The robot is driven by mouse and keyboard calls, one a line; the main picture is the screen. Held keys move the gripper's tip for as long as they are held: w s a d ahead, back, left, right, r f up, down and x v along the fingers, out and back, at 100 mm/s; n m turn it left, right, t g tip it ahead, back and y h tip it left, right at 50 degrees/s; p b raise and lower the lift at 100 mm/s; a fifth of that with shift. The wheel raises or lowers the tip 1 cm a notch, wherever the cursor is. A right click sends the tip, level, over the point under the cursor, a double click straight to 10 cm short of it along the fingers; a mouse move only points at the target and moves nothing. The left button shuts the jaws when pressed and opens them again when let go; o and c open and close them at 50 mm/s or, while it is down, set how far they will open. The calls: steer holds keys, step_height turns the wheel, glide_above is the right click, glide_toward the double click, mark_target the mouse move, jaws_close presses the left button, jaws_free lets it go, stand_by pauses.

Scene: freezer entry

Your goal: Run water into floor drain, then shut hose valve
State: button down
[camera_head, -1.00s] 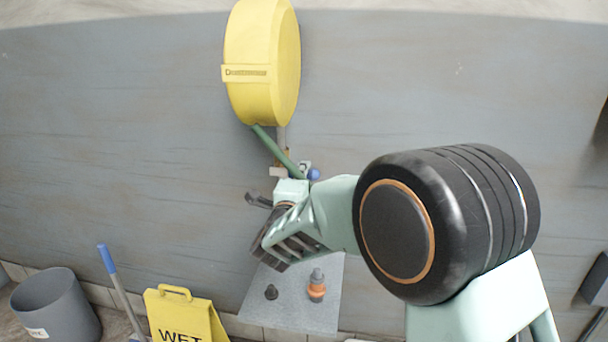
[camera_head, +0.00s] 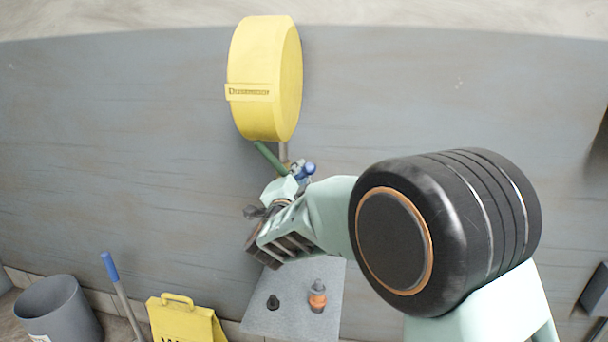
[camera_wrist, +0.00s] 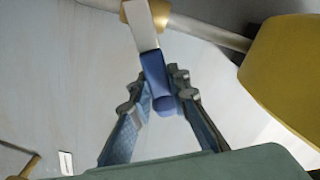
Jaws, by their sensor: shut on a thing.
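The yellow hose reel (camera_head: 262,82) hangs on the grey wall, with a short green hose (camera_head: 270,157) running down from its underside. Below it is the valve's blue lever (camera_head: 308,169), partly hidden behind my wrist. In the wrist view the blue lever (camera_wrist: 157,72) has a pale shank and joins a brass fitting (camera_wrist: 150,12) on a pipe. My gripper (camera_wrist: 160,88) is shut on the lever's blue end, one finger on each side. In the head view my gripper (camera_head: 254,212) is seen from behind, its hold mostly hidden. I see no water and no floor drain.
A grey panel (camera_head: 262,320) below my arm carries an orange-and-grey fitting (camera_head: 317,297) and a small black piece (camera_head: 273,302). At lower left stand a yellow wet-floor sign (camera_head: 183,322), a blue-tipped pole (camera_head: 109,266) and a grey bin (camera_head: 60,308). The wall left of my gripper is clear.

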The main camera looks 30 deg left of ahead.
steer(key=shift+s+a+r+n+p, duration=0.1)
steer(key=shift+a+r+n+p, duration=0.25)
steer(key=shift+n, duration=0.3)
steer(key=shift+s+a+r+n+p, duration=0.15)
steer(key=shift+r+n+p, duration=0.25)
steer(key=shift+n, duration=0.25)
steer(key=c, duration=1.8)
jaws_free()
steer(key=v, duration=1.2)
